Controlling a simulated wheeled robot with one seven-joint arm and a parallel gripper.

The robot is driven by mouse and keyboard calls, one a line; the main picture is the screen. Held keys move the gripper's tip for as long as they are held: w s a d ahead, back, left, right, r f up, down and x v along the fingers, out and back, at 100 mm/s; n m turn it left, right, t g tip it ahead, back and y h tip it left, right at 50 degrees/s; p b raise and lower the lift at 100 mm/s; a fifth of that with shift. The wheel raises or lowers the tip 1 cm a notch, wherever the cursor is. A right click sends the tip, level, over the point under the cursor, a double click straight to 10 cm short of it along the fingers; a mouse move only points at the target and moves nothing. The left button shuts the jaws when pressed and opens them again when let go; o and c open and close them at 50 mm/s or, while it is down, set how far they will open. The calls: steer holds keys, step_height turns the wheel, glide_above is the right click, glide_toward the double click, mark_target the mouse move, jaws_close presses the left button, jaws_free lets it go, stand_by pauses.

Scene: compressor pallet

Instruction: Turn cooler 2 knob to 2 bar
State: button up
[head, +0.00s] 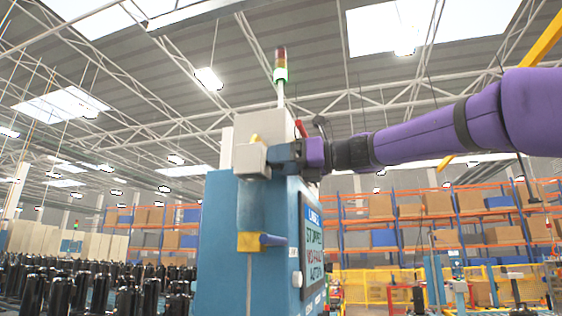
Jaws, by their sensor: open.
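My purple arm reaches in from the right in the head view. Its dark end with my gripper (280,154) is in front of the upper part of a blue cabinet. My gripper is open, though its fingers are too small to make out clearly. A pale grey block (250,160) with a yellow piece on top shows right at the gripper's left end; I cannot tell whether they touch. I cannot make out a cooler 2 knob, a gauge or a cooler label in this view.
The blue cabinet (222,255) carries a tilted screen (313,250) reading "STOPPED". A yellow fitting (249,242) with a blue handle is on its front. A signal tower (281,75) stands on top. Black cylinders (70,290) fill the lower left. Orange racks (480,235) stand far behind.

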steer(key=shift+a, duration=0.1)
steer(key=c, duration=0.9)
